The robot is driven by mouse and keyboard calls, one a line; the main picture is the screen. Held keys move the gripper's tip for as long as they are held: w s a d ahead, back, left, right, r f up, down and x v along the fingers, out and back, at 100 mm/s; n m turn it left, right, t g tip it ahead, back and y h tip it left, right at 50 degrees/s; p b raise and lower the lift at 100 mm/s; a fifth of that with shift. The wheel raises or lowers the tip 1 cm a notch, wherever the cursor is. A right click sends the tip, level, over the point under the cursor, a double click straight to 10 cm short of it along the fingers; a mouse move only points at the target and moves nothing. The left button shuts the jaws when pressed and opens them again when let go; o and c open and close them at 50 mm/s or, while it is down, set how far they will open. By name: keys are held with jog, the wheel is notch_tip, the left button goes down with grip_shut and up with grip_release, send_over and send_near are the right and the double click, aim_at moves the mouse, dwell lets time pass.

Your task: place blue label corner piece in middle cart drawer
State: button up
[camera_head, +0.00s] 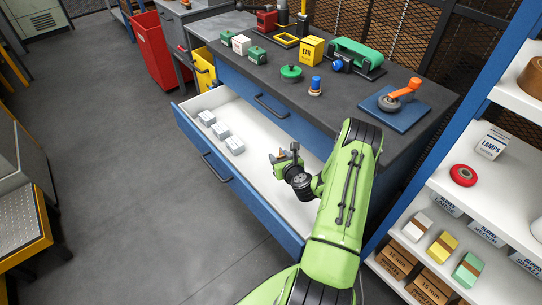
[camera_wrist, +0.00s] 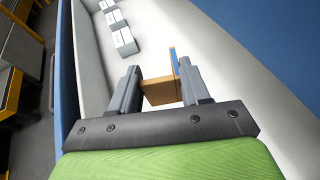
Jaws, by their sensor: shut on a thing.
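My gripper (camera_wrist: 160,84) is shut on a brown corner piece (camera_wrist: 159,92) with a thin blue face (camera_wrist: 173,59) on its right side in the wrist view. In the head view my gripper (camera_head: 288,158) and a small part of the piece show above the open cart drawer (camera_head: 222,177), near the drawer's right part. The drawer is blue-fronted with a white inside. Several light grey blocks (camera_head: 221,131) lie in a row at its left end. The piece appears held above the drawer floor; its exact height is unclear. My arm hides the drawer's right end.
A blue drawer front (camera_head: 270,104) above is closed. The dark cart top (camera_head: 345,102) holds a yellow box (camera_head: 311,50), a green knob and an orange-handled tool. The shelf (camera_head: 455,185) stands at right. The drawer floor between the blocks and my gripper is clear.

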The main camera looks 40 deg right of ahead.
jog(key=shift+h, duration=0.3)
jog(key=f+b, duration=0.1)
jog(key=f, duration=0.2)
jog(key=f+b, duration=0.1)
jog(key=f, duration=0.3)
jog(key=d+f+b, duration=0.1)
jog(key=f+b, duration=0.1)
jog(key=f, duration=0.1)
jog(key=shift+s+f, duration=0.2)
jog(key=shift+f, duration=0.15)
jog(key=shift+f, duration=0.1)
jog(key=shift+f+b, duration=0.2)
jog(key=shift+b, duration=0.15)
jog(key=o, duration=1.1)
jog(key=shift+r, duration=0.1)
jog(key=shift+o, duration=0.2)
